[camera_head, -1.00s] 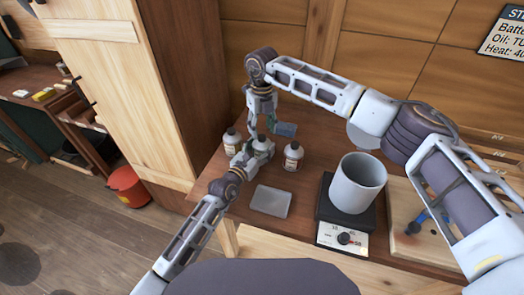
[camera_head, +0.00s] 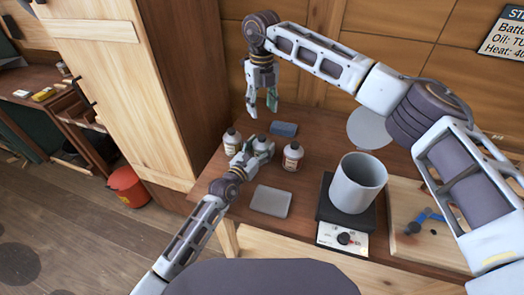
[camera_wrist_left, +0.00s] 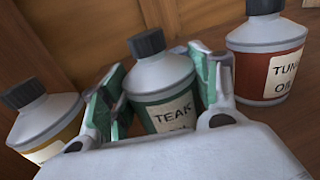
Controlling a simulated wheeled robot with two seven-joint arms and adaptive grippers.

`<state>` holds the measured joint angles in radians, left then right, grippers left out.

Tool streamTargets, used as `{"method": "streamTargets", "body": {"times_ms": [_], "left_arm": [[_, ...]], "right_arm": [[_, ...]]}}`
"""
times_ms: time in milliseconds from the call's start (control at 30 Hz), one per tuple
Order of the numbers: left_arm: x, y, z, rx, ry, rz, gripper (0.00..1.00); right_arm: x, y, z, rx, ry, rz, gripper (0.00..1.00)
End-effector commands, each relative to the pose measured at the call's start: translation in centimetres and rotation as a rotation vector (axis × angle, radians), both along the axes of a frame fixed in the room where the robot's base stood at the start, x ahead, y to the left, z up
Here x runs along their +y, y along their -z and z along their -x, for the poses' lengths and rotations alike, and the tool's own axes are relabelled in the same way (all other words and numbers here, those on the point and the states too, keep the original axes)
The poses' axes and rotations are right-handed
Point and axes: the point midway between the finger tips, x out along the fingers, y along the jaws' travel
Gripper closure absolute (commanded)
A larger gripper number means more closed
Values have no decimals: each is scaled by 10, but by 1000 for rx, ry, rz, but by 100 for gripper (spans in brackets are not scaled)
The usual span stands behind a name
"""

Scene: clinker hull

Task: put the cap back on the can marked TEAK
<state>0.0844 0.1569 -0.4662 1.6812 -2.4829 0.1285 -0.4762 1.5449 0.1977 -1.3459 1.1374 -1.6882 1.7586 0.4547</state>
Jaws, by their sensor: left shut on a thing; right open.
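The TEAK can (camera_wrist_left: 163,80) is a grey can with a green band and a lettered label; in the head view (camera_head: 262,146) it is the middle of three cans, partly hidden by my gripper. A dark cap (camera_wrist_left: 147,42) sits on its neck, in line with the can as far as I can tell. My left gripper (camera_head: 252,156) is shut on the TEAK can, with green-padded fingers on either side of its body in the left wrist view (camera_wrist_left: 160,95). My right gripper (camera_head: 262,108) is open and empty, raised above and behind the cans.
A capped can with a yellow band (camera_wrist_left: 45,118) and the red-banded TUNG OIL can (camera_wrist_left: 268,55) stand close on either side. A blue-grey block (camera_head: 284,128), a grey pad (camera_head: 270,201) and a pot (camera_head: 357,184) on a scale (camera_head: 342,238) are on the bench.

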Motion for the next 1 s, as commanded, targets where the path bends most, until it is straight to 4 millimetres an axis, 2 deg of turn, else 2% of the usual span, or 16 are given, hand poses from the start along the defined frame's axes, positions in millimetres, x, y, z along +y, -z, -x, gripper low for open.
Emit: {"method": "streamTargets", "body": {"times_ms": [33,67,233,733,1000], "left_arm": [[0,0,0,0,0,0,100],[0,0,0,0,0,0,36],[0,0,0,0,0,0,14],[1,0,2,0,0,0,13],[9,1,15,2,0,1,13]], "right_arm": [[0,0,0,0,0,0,49],[0,0,0,0,0,0,49],[0,0,0,0,0,0,49],[0,0,0,0,0,0,49],[0,0,0,0,0,0,49]]}}
